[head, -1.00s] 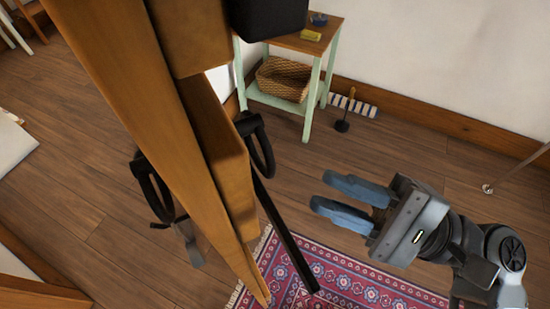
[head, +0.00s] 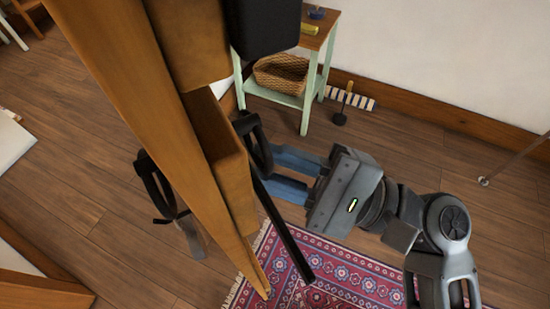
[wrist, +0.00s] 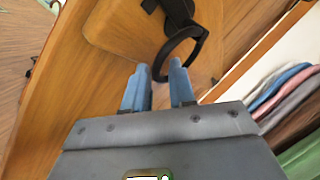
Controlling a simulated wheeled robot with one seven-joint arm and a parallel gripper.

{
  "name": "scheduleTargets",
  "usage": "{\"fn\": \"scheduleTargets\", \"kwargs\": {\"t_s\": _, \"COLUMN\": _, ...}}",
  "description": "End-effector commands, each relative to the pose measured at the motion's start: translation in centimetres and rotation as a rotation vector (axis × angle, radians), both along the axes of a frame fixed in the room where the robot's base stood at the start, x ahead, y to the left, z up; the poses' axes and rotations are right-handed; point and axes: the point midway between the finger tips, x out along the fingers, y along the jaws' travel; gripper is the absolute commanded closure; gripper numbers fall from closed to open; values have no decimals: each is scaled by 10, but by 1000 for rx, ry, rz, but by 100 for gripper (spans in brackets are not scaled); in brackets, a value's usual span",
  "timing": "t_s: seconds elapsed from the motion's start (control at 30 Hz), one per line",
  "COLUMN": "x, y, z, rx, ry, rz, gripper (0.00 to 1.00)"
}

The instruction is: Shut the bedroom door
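The wooden bedroom door (head: 150,140) stands open and is seen nearly edge-on in the head view, left of my gripper. It has black handles on both sides. The near-side handle (head: 262,145) is a black ring-like pull, and the far-side handle (head: 152,180) shows to the left. My gripper (head: 272,174) is open, its two blue fingers pointing left at the door beside the near-side handle. In the wrist view, the black handle (wrist: 198,40) lies just ahead of the fingertips (wrist: 160,68). I cannot tell whether they touch it.
A small green-legged table (head: 305,98) with a wicker basket (head: 282,75) stands behind the door. A patterned rug (head: 340,275) lies below my gripper. Folded cloths (wrist: 285,95) show at right in the wrist view.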

Motion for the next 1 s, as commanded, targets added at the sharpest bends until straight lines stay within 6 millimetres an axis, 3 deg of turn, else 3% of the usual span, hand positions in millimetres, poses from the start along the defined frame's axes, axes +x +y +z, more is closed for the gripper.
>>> {"fn": "scheduleTargets", "kwargs": {"t_s": 0.07, "x": 0, "y": 0, "z": 0, "rx": 0, "ry": 0, "rz": 0, "gripper": 77}}
{"fn": "scheduleTargets", "kwargs": {"t_s": 0.3, "x": 0, "y": 0, "z": 0, "rx": 0, "ry": 0, "rz": 0, "gripper": 100}}
{"fn": "scheduleTargets", "kwargs": {"t_s": 1.0, "x": -2, "y": -1, "z": 4, "rx": -14, "ry": 31, "rz": 2, "gripper": 100}}
